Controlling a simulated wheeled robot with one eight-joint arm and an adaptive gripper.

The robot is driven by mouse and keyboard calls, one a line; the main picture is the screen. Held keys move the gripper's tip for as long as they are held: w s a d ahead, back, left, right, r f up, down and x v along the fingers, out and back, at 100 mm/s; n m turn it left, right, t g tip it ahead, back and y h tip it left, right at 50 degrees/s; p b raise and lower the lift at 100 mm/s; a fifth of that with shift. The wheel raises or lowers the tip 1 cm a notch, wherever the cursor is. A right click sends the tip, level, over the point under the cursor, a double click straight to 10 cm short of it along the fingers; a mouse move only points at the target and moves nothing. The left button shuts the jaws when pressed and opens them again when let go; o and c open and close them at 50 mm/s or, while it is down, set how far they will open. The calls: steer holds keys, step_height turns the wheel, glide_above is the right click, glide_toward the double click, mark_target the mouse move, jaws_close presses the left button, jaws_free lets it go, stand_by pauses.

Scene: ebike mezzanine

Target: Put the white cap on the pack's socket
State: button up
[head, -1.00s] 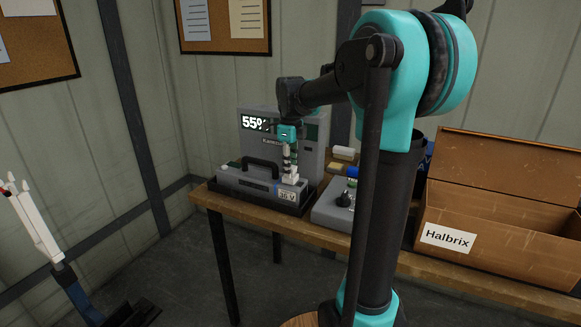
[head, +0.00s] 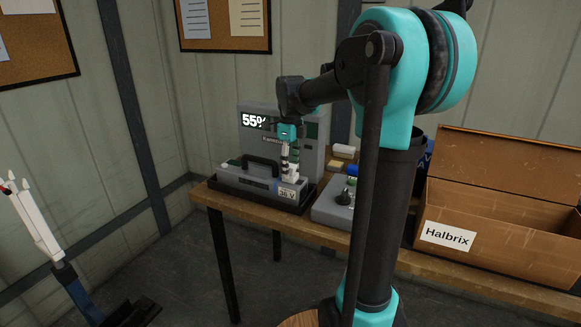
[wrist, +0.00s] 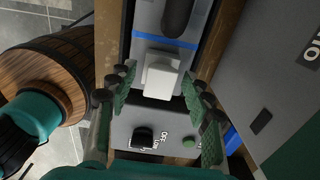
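The white cap (wrist: 160,78) sits at the near end of the grey battery pack (wrist: 200,25) in the wrist view, where the socket beneath it is hidden. My gripper (wrist: 158,82) is open, with one green-padded finger on each side of the cap and visible gaps between. In the head view my gripper (head: 290,168) points down over the pack's right end, and its fingers partly cover the cap (head: 292,179). The pack (head: 245,181), with a black handle and a "36 V" label, lies in a black tray.
A grey charger (head: 255,118) showing 55% stands behind the pack. A control box (head: 330,211) with a black knob is just right of it. Small white and yellow blocks (head: 344,152) lie behind that. An open Halbrix carton (head: 490,246) stands at the right.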

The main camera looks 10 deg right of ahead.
step_height(320, 180, up, 18)
stand_by(1.7)
stand_by(0.4)
